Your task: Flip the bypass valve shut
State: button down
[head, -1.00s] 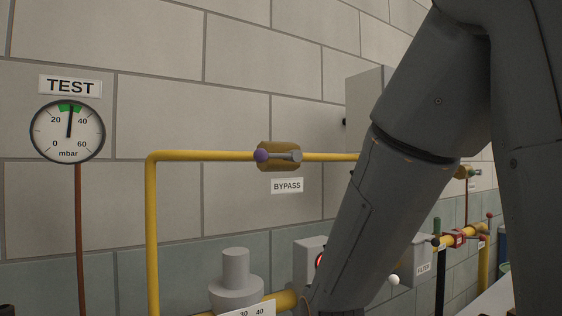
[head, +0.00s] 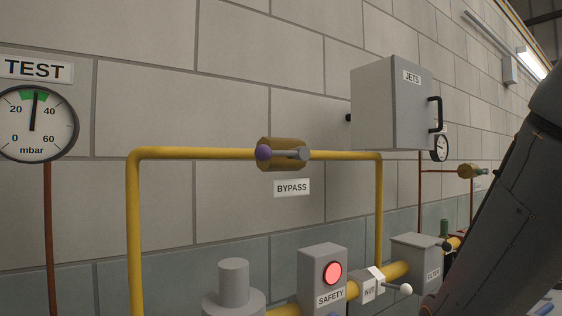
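The bypass valve (head: 282,154) is a brass-coloured body on the upper yellow pipe (head: 210,153), above a white BYPASS label (head: 292,188). Its grey lever (head: 289,154) carries a purple knob (head: 263,153) at its left end. The lever lies about level, along the pipe. My arm fills the right edge of the head view, and nothing of it covers the valve. My gripper is outside the picture.
The TEST gauge (head: 36,122) hangs at the left, its needle in the green band. A grey JETS box (head: 392,102) juts out right of the valve. Below stand the SAFETY box (head: 322,277) with a lit red button, a white-knobbed lever (head: 404,289) and the FILTER box (head: 416,262).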

aim_at(262, 153)
jog(key=k, duration=0.85)
jog(key=u, duration=0.7)
jog(key=i, duration=0.5)
